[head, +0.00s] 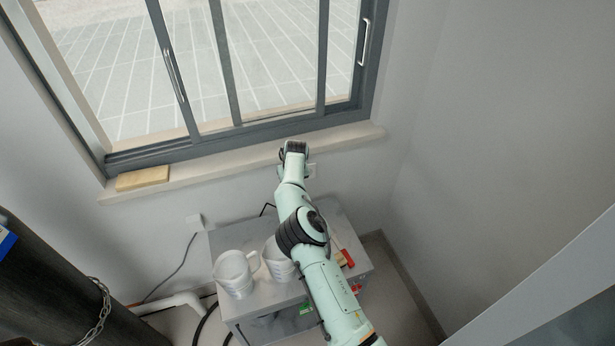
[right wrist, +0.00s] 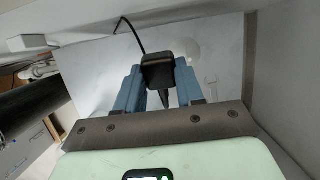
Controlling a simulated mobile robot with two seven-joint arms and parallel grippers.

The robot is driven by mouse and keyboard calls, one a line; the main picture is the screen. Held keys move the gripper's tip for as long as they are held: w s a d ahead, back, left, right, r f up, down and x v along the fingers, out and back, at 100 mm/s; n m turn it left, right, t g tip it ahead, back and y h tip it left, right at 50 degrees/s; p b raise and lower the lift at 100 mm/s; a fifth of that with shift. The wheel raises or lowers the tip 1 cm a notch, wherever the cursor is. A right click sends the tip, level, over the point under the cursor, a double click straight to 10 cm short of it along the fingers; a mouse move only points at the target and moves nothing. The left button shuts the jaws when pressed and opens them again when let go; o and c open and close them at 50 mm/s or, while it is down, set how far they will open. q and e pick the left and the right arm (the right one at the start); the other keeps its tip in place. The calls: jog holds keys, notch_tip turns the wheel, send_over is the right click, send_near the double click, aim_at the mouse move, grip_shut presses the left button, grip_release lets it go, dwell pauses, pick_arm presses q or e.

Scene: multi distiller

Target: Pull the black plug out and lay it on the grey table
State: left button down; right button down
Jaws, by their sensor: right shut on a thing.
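The black plug (right wrist: 158,76) sits between the blue fingers of my right gripper (right wrist: 159,68) in the right wrist view. The gripper is shut on it. A black cable (right wrist: 136,38) runs from the plug up and to the left. In the head view my right arm reaches over the grey table (head: 222,240) to the wall below the window sill. The arm hides the plug and the fingers there. A pale socket plate (head: 312,170) shows partly beside my wrist. I cannot tell whether the plug is still in a socket. My left gripper is not in view.
A yellow block (head: 143,178) lies on the sill. A dark cylinder (head: 62,285) with a chain stands left.

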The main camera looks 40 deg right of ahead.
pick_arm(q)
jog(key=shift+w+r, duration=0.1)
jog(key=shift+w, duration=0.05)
pick_arm(e)
jog(key=a, duration=0.2)
jog(key=w+a, duration=0.1)
jog(key=a, duration=0.1)
jog(key=shift+a, duration=0.15)
